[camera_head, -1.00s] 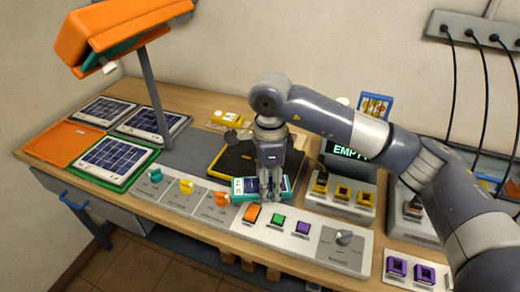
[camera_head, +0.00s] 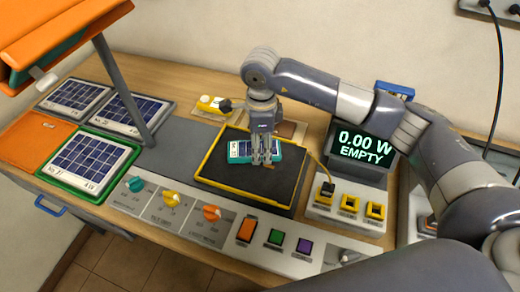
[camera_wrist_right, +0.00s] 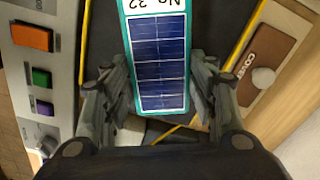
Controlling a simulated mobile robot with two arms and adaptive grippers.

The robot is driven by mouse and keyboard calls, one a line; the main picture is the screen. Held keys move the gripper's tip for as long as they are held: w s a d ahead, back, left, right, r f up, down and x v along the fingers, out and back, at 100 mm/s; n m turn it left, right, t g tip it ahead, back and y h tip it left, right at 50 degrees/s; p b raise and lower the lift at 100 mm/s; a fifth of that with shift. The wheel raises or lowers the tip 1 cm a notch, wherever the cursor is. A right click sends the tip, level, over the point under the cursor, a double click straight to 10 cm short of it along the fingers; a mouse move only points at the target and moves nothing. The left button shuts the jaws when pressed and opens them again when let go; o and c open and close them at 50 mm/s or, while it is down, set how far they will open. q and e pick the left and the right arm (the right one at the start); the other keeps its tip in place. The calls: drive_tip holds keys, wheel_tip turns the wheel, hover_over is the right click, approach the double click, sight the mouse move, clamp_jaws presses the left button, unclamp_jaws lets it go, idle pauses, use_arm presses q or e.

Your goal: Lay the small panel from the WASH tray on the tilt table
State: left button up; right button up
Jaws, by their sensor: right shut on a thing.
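The small panel (camera_head: 240,150), teal-framed with dark blue cells, is in my right gripper (camera_head: 262,162). In the right wrist view the panel (camera_wrist_right: 158,60) lies between the two fingers (camera_wrist_right: 160,98), which close on its long edges, and its printed label is at the far end. The tilt table (camera_head: 222,176), a black plate with a yellow rim, is right below the panel; I cannot tell whether they touch. No tray labelled WASH can be read. My left gripper is not in view.
A screen (camera_head: 362,145) reads 0.00 W and EMPTY behind the tilt table's right side. A control strip with knobs and buttons (camera_head: 246,229) runs along the front. Large panels (camera_head: 88,162) lie at left under an orange lamp (camera_head: 60,30). A COVER plate (camera_wrist_right: 264,62) lies beside the table.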

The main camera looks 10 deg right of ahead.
sight(261, 154)
drive_tip(key=shift+w+f, duration=0.15)
drive_tip(key=shift+f, duration=0.2)
wheel_tip(261, 154, down, 4)
drive_tip(key=shift+r+p, duration=0.2)
drive_tip(key=shift+p, duration=0.4)
drive_tip(key=shift+w+f, duration=0.1)
drive_tip(key=shift+f, duration=0.05)
drive_tip(key=o, duration=0.8)
drive_tip(key=shift+c, duration=0.2)
drive_tip(key=o, duration=0.4)
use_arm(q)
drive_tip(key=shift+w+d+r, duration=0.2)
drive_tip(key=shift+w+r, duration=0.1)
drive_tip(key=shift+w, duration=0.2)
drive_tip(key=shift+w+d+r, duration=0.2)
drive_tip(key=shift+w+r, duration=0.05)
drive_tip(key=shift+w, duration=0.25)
